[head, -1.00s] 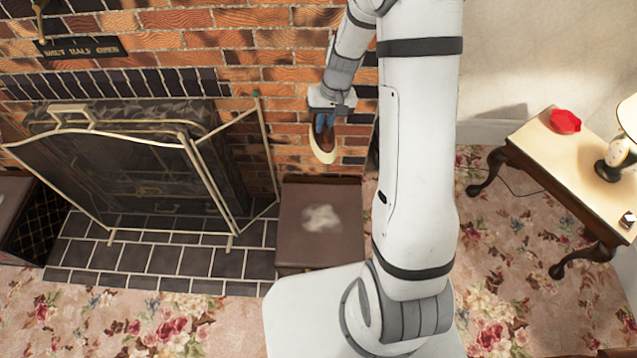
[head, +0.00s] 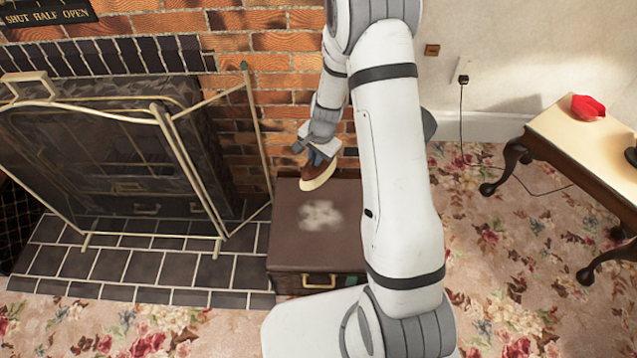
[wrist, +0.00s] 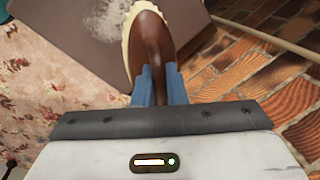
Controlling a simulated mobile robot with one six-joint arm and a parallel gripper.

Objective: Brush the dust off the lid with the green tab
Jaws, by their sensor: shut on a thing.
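A brown box lid (head: 289,241) lies below the brick wall, with a pale dust patch (head: 320,215) on its top. The dust also shows at the top of the wrist view (wrist: 108,18). A small green spot is faintly visible on the box's front near the brass handle; I cannot tell its shape. My gripper (head: 315,157) is shut on a brown brush with cream bristles (head: 319,174). Its blue fingers grip the brush handle in the wrist view (wrist: 150,50). The brush is over the lid's back edge, behind the dust; I cannot tell if it touches.
A brass-framed fire screen (head: 185,165) stands left of the box on dark hearth tiles (head: 130,262). The brick wall (head: 285,65) is close behind. A side table (head: 570,130) with a red object (head: 588,107) stands at right. Floral carpet lies between.

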